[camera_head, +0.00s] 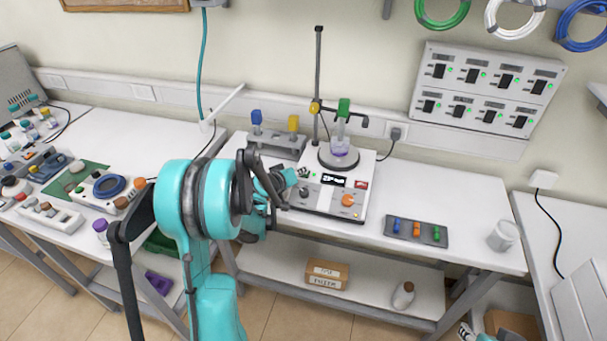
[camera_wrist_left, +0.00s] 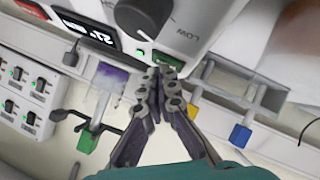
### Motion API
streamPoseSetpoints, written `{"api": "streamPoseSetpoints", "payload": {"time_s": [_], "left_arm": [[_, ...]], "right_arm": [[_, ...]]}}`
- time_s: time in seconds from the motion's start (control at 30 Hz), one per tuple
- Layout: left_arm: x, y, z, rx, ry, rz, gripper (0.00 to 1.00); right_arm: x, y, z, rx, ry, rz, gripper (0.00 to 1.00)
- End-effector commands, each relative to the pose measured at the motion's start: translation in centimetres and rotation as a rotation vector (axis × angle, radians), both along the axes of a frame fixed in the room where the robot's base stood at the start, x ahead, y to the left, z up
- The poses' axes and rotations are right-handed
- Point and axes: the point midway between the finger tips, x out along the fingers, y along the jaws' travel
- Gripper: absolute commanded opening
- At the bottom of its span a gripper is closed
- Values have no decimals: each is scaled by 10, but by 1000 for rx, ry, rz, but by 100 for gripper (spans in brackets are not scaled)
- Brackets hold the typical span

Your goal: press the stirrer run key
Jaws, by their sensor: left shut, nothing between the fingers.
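The stirrer (camera_head: 318,204) is a white hotplate unit with a dark display, a black knob and an orange knob on its sloped front. Its green run key (camera_wrist_left: 168,61) shows in the left wrist view beside the black knob (camera_wrist_left: 145,14). My left gripper (camera_head: 296,177) is at the stirrer's left front edge, shut and empty. In the left wrist view its fingertips (camera_wrist_left: 165,73) are right at the green key and cover part of it. I cannot tell whether they touch it. A small part of my right gripper (camera_head: 465,329) shows at the bottom edge; its jaws are unclear.
A beaker with purple liquid (camera_head: 340,148) stands on the stirrer plate under a rod stand (camera_head: 318,80). A rack with blue and yellow clamps (camera_head: 275,143) stands behind left. A grey tray (camera_head: 415,232) and a jar (camera_head: 503,236) are at right. Free table lies between.

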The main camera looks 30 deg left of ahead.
Motion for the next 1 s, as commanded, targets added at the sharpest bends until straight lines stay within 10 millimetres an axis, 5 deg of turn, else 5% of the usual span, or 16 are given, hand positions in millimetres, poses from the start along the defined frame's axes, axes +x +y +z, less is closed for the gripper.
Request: {"api": "streamPoseSetpoints", "payload": {"time_s": [1.0], "left_arm": [[-5, -1, 14, 0, 0, 0, 0]], "right_arm": [[0, 0, 8, 0, 0, 0, 40]]}}
